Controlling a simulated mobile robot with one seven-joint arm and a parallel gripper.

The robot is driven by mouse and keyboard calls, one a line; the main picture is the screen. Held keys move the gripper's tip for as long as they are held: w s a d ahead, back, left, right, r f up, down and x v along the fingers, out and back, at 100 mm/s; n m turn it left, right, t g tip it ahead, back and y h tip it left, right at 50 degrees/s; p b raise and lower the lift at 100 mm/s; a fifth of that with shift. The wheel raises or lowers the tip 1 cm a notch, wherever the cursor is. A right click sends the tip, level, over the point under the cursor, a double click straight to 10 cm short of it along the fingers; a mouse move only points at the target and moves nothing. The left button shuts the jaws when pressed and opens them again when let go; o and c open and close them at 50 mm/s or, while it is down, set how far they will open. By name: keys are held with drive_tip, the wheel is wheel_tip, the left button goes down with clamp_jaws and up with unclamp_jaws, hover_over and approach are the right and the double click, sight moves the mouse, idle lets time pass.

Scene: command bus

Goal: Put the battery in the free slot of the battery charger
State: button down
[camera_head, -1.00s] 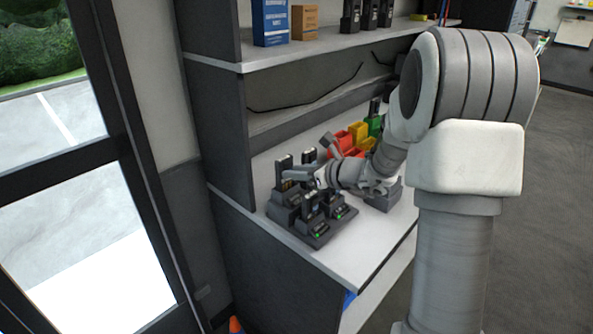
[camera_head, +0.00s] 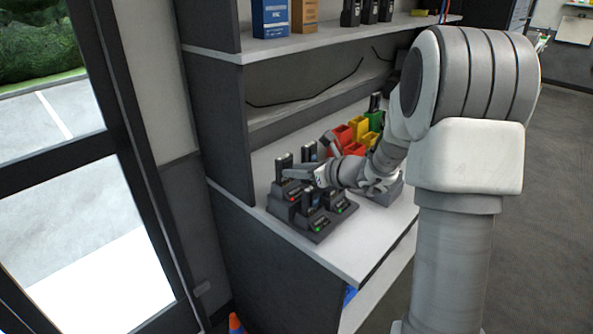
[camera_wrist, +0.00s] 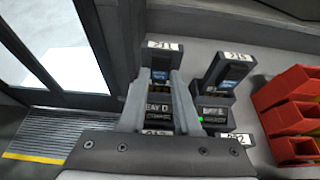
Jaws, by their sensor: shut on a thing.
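The battery charger (camera_head: 300,230) is a dark, stepped block with several bays on the white counter. It also shows in the wrist view (camera_wrist: 215,112). My gripper (camera_head: 290,174) reaches in from the right over its back-left bay. In the wrist view, my gripper's fingers (camera_wrist: 161,85) are shut on a dark upright battery (camera_wrist: 160,60) with a blue label, which also shows in the head view (camera_head: 283,162). The held battery stands at the back-left bay; its lower end is hidden, so I cannot tell how deep it sits. Another battery (camera_wrist: 228,68) stands to its right.
Red, yellow and green bins (camera_head: 357,133) stand behind and right of the charger. A shelf (camera_head: 310,46) with boxes hangs above. A side panel (camera_head: 215,130) closes the left. The counter's front right (camera_head: 352,250) is clear.

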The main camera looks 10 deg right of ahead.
drive_tip(key=c, duration=0.5)
unclamp_jaws()
drive_tip(key=shift+f, duration=0.1)
drive_tip(key=shift+c, duration=0.2)
drive_tip(key=p+v, duration=0.3)
drive_tip(key=v, duration=1.4)
drive_tip(key=shift+s, duration=0.2)
